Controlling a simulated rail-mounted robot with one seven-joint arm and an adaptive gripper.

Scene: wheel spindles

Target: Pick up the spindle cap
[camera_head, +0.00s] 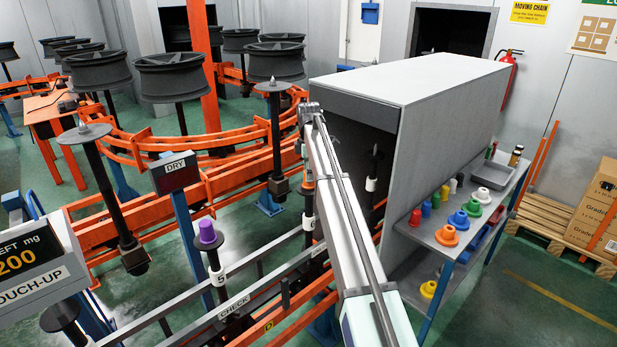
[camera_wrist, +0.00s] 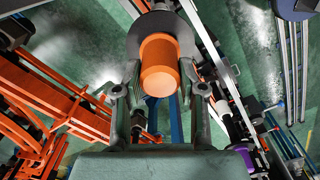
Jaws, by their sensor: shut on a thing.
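In the wrist view, the orange spindle cap (camera_wrist: 160,62) is between the two fingers of my gripper (camera_wrist: 161,78), which is shut on it. A dark grey round disc (camera_wrist: 134,42) shows behind the cap. I cannot tell whether the cap rests on this disc or is held just above it. In the head view, my arm reaches to the spindle line beside the grey booth; its end and the held cap are not clear there. A purple cap (camera_head: 207,231) sits on another spindle, left of my arm; it also shows in the wrist view (camera_wrist: 245,157).
A grey booth (camera_head: 425,80) stands right of my arm. A shelf (camera_head: 425,232) beside it holds several coloured caps. A CHECK sign (camera_head: 235,306) is on the near rail.

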